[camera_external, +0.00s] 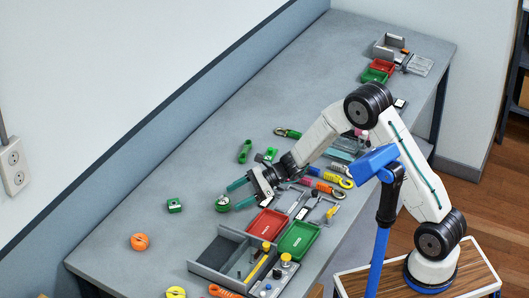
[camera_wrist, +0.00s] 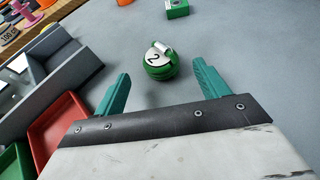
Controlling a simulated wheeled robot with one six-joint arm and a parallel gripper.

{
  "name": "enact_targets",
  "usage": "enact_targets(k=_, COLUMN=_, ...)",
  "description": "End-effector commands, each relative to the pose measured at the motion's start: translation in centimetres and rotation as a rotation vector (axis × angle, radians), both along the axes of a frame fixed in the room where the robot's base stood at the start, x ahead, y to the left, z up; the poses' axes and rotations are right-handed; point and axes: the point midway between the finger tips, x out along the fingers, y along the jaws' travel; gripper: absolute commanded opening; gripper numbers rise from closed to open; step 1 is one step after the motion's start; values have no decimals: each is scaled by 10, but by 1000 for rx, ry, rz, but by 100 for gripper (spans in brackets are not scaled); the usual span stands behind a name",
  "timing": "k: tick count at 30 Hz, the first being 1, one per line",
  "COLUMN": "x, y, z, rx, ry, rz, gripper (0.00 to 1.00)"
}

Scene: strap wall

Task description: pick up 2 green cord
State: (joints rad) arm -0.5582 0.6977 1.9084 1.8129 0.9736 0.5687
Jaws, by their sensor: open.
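A green cord coil (camera_wrist: 158,66) with a white label reading "2" lies on the grey bench top in the wrist view, just beyond and between my open fingertips. In the external view the green cord (camera_external: 222,204) lies close to my gripper (camera_external: 238,194). My gripper also shows in the wrist view (camera_wrist: 160,85), with two teal fingers spread apart and nothing between them. I cannot tell from these frames how high the fingers are above the bench.
A red tray (camera_external: 267,223) and a green tray (camera_external: 299,239) sit right of the gripper. A grey divided box (camera_external: 215,255) stands in front. A small green block (camera_external: 174,205) and an orange coil (camera_external: 139,242) lie to the left. The bench around the cord is clear.

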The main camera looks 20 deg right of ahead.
Motion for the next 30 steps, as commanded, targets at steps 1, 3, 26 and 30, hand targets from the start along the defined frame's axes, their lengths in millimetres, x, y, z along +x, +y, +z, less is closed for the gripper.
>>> enact_targets(k=1, x=-1, y=5, z=-2, rx=-1, ry=0, rz=2, gripper=74)
enact_targets(k=3, x=-1, y=10, z=-4, rx=0, ry=-1, rz=3, gripper=74)
enact_targets(k=26, x=-2, y=55, z=-22, rx=-1, ry=-1, rz=3, gripper=29)
enact_targets(k=30, x=-2, y=55, z=-22, rx=-1, ry=-2, rz=3, gripper=25)
